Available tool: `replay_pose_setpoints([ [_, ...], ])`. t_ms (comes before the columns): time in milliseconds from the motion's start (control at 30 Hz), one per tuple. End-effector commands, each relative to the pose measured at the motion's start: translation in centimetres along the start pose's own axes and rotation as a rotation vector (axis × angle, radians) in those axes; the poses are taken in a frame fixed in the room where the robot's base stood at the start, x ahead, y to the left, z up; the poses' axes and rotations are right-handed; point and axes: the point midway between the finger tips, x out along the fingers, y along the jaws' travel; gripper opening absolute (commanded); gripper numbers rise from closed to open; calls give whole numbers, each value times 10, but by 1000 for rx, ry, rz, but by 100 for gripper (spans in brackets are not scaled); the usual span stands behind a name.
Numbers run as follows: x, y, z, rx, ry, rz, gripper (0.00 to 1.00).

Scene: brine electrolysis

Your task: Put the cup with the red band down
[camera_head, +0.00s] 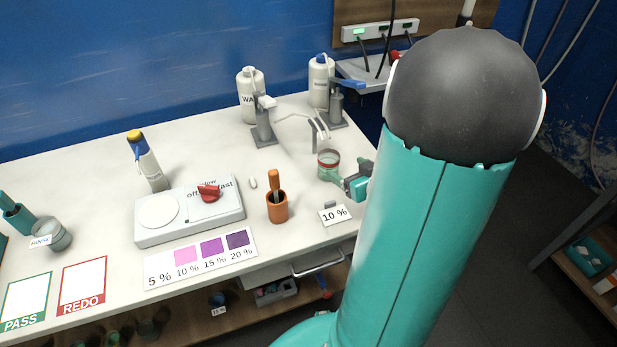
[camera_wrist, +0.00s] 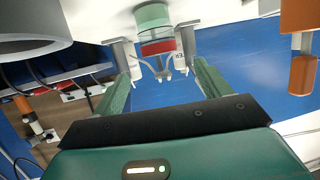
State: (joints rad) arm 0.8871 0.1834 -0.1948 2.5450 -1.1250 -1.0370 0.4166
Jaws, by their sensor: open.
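The cup with the red band (camera_head: 328,158) stands upright on the white table near its right end, in front of the two dispensers. In the wrist view, which is upside down, the cup (camera_wrist: 155,28) lies ahead between my gripper's fingers, with a pale green part beyond its red band. My gripper (camera_head: 343,180) is low beside the cup, partly hidden by my arm. In the wrist view its two green fingers (camera_wrist: 160,80) are spread apart, with a gap to the cup on both sides.
Two white dispenser bottles (camera_head: 251,95) (camera_head: 321,80) with spouts stand behind the cup. A 10 % card (camera_head: 335,215) and an orange holder (camera_head: 277,208) are in front and left. A stirrer plate (camera_head: 189,222) and color chart (camera_head: 201,259) lie farther left.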

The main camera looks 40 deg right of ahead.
Motion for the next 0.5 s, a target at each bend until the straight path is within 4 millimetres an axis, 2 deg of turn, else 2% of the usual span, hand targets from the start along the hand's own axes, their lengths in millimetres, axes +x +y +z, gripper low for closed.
replay_pose_setpoints([
  [133, 5, -2, -10, -30, -17, 24, 76],
  [267, 15, -9, -36, -95, -68, 99, 76],
  [367, 19, -22, -61, -136, -124, 171, 76],
  [500, 13, -53, -91, -150, -210, 241, 76],
])
